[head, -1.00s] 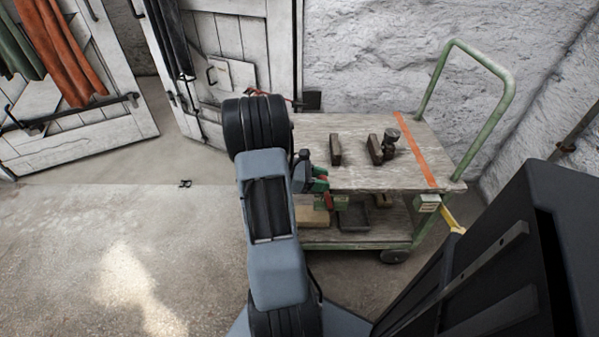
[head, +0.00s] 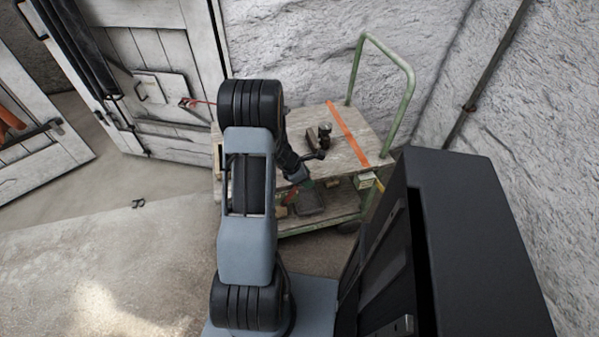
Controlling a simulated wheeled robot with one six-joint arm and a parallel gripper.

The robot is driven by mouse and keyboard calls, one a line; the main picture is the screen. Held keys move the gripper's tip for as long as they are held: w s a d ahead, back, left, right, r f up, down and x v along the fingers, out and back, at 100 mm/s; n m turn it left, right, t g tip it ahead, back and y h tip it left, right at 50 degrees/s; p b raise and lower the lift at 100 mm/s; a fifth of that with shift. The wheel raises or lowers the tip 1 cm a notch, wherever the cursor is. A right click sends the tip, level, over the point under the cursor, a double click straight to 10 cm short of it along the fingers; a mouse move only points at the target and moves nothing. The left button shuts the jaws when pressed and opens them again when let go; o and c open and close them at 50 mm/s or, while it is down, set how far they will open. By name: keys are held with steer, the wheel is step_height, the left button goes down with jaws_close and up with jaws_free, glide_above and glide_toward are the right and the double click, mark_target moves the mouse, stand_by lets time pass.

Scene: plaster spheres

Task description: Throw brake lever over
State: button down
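A small yellow lever (head: 379,184), which I take to be the brake lever, shows at the right end of the cart, below the deck edge. It sits beside a small pale green box (head: 364,180). My black column hides what lies below it. The cart (head: 378,150) has a worn wooden deck, an orange stripe and a green tube handle. My gripper's end (head: 294,188) is small and partly hidden behind my arm, in front of the cart's near side and left of the lever. I cannot make out its fingers.
A dark block (head: 325,132) and a metal piece stand on the deck. A dark tray (head: 310,203) lies on the lower shelf. Rough white walls (head: 290,50) stand behind and to the right. White plank doors (head: 150,60) stand at left. The floor at left is mostly clear.

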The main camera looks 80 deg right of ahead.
steer(key=shift+s+a+f+t+y, duration=0.2)
steer(key=shift+s+f+t+y, duration=0.1)
steer(key=shift+s+f, duration=0.15)
steer(key=c, duration=0.7)
jaws_free()
steer(key=shift+r, duration=0.1)
steer(key=shift+d, duration=0.1)
steer(key=shift+w+r+p, duration=0.1)
steer(key=shift+r+p, duration=0.15)
steer(key=shift+p, duration=0.1)
steer(key=p+v, duration=0.2)
steer(key=v, duration=1.1)
steer(key=shift+r+p, duration=0.1)
steer(key=shift+p, duration=0.2)
